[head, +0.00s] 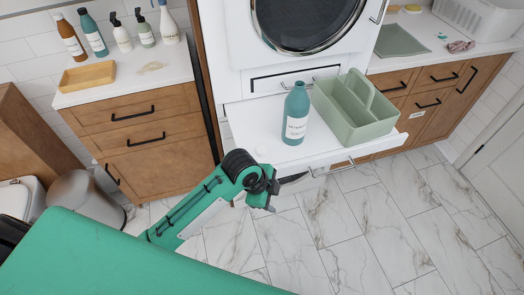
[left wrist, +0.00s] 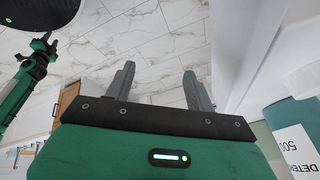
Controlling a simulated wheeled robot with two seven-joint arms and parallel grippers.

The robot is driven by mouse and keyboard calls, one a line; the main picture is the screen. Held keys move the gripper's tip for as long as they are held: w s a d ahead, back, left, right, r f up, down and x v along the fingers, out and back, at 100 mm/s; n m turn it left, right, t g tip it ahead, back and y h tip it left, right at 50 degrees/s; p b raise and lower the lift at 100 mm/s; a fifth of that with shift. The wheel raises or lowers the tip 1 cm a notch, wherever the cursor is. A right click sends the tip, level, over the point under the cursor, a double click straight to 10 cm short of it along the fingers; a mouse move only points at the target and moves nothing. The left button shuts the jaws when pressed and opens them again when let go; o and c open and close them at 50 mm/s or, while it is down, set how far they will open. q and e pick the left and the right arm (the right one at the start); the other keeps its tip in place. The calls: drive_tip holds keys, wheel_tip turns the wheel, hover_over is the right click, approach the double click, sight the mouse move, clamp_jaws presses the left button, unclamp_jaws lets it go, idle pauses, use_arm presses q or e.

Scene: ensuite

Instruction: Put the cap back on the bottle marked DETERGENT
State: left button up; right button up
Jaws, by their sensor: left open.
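The teal bottle (head: 296,116) with a white label stands upright on the white pull-out shelf, left of the green caddy; its narrow neck looks bare. Its label, partly reading "DETE", shows at the lower right of the left wrist view (left wrist: 292,148). My left gripper (head: 274,190) is in front of and below the shelf edge, apart from the bottle. In the left wrist view its two fingers (left wrist: 160,72) are spread with only floor between them. I cannot make out a cap for certain. My right arm seems to show at the left wrist view's left edge, its jaws unclear.
The pull-out shelf (head: 252,128) juts out below the washing machine (head: 305,22). The sage caddy (head: 357,112) fills its right side. Several bottles and a wooden tray (head: 87,76) stand on the left counter. A small teal item (head: 442,36) lies on the right counter.

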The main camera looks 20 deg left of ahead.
use_arm(q)
drive_tip(key=w+d+r+m, duration=0.1)
drive_tip(key=w+r+m, duration=0.2)
drive_tip(key=m, duration=0.1)
wheel_tip(320, 180, up, 17)
drive_tip(key=m+g+y, duration=0.3)
drive_tip(key=m+y, duration=0.1)
drive_tip(key=m, duration=1.2)
hover_over(261, 151)
drive_tip(key=shift+a+r, duration=0.1)
drive_tip(key=shift+r, duration=0.05)
use_arm(e)
drive_tip(key=shift+s+a+f, duration=0.1)
drive_tip(key=shift+s+f, duration=0.05)
drive_tip(key=shift+a, duration=0.2)
use_arm(q)
wheel_tip(261, 151, down, 8)
drive_tip(key=shift+p, duration=0.35)
drive_tip(key=shift+f, duration=0.3)
use_arm(e)
drive_tip(key=shift+s+r, duration=0.1)
drive_tip(key=shift+r, duration=0.35)
drive_tip(key=shift+d, duration=0.15)
